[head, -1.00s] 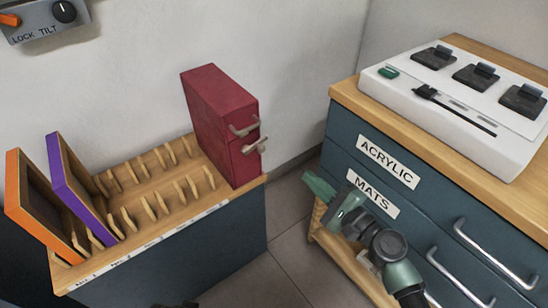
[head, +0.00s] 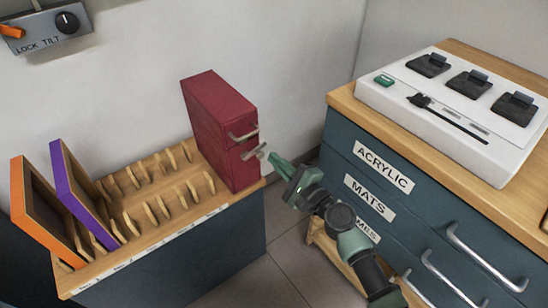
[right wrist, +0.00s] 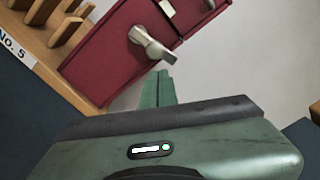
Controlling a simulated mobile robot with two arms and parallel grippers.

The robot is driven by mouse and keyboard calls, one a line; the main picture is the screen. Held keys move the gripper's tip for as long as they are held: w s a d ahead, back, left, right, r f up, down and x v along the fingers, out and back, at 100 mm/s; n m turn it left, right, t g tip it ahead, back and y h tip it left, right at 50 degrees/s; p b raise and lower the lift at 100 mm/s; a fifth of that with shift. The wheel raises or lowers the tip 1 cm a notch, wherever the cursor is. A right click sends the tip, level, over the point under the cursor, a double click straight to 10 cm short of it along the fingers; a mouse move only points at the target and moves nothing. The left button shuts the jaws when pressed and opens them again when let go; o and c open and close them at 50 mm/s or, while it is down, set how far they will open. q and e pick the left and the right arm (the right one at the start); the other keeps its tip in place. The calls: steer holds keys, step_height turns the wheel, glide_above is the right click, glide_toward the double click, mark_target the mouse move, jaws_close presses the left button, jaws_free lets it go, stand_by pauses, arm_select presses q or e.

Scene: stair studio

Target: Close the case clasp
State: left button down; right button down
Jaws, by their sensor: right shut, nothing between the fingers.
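A dark red case (head: 215,125) stands upright at the right end of a wooden slotted rack. In the right wrist view the clasp (right wrist: 150,44) shows as a silver lever on a round pivot, lying at a slant. My right gripper (head: 276,161) is shut and empty, its green fingertips just right of the clasp with a small gap in the head view. The fingers (right wrist: 157,88) also show in the right wrist view, below the clasp. My left gripper is out of view.
The slotted rack (head: 150,238) holds an orange frame (head: 42,210) and a purple frame (head: 82,195) at its left. A blue drawer cabinet (head: 400,150) with a white switch panel (head: 400,90) stands on the right, close to my right arm.

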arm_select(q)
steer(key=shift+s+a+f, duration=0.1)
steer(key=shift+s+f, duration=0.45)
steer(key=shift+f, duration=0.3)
arm_select(e)
steer(key=shift+s+a+r, duration=0.15)
steer(key=shift+a+r, duration=0.05)
steer(key=shift+a, duration=0.25)
steer(key=shift+r+n, duration=0.15)
steer(key=shift+n, duration=0.15)
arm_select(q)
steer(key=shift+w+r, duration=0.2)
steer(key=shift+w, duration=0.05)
arm_select(e)
steer(key=shift+r+n, duration=0.15)
steer(key=shift+n, duration=0.15)
